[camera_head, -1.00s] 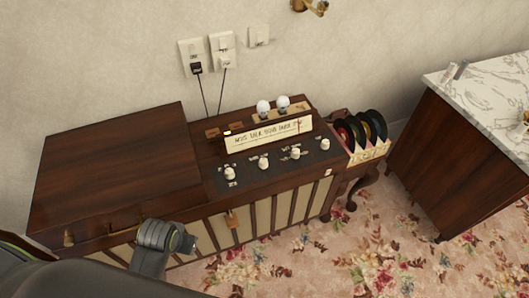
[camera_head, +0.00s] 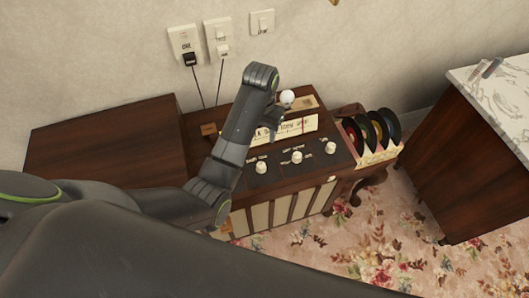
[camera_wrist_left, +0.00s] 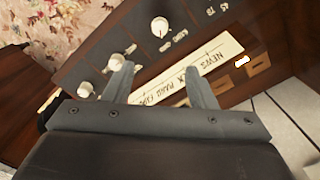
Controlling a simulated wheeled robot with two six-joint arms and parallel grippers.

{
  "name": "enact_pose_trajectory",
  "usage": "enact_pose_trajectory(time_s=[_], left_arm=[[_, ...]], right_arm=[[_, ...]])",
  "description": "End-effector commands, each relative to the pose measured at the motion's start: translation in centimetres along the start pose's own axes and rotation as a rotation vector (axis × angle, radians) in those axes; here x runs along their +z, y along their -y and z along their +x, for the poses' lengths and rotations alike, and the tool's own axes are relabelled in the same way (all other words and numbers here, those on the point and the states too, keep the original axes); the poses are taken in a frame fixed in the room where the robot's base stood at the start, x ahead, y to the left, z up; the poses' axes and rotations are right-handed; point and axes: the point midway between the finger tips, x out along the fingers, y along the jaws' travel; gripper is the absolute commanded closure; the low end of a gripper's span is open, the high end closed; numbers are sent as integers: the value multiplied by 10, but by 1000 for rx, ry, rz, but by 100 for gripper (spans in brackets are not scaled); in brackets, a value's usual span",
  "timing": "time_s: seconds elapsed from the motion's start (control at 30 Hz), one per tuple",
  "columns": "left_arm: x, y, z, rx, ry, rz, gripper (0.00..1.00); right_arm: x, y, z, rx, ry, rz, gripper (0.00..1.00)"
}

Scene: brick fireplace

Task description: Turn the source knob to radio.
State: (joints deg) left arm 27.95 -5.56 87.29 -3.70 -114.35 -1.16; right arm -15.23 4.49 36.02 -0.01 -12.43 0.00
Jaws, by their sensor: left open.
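The wooden radio console has a dark control panel with a row of white knobs. Three knobs show in the head view: left (camera_head: 261,167), middle (camera_head: 296,157) and right (camera_head: 331,148). My left arm covers the panel's left end, where the fourth knob is hidden. My right gripper is not in view.
A wooden lid (camera_head: 105,145) covers the console's left side. Floral carpet lies in front.

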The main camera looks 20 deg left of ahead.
Motion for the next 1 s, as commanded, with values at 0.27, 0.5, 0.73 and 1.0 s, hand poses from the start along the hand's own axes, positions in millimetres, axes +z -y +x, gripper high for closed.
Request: enact_pose_trajectory(time_s=[0.27, 0.5, 0.73, 1.0], left_arm=[[2, 0, 51, 1, 6, 0, 49], [2, 0, 102, 0, 5, -1, 49], [2, 1, 142, 0, 3, -1, 49], [1, 1, 166, 0, 0, -1, 49]], right_arm=[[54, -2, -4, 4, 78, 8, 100], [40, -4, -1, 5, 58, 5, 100], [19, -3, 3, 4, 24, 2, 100], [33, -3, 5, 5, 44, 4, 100]])
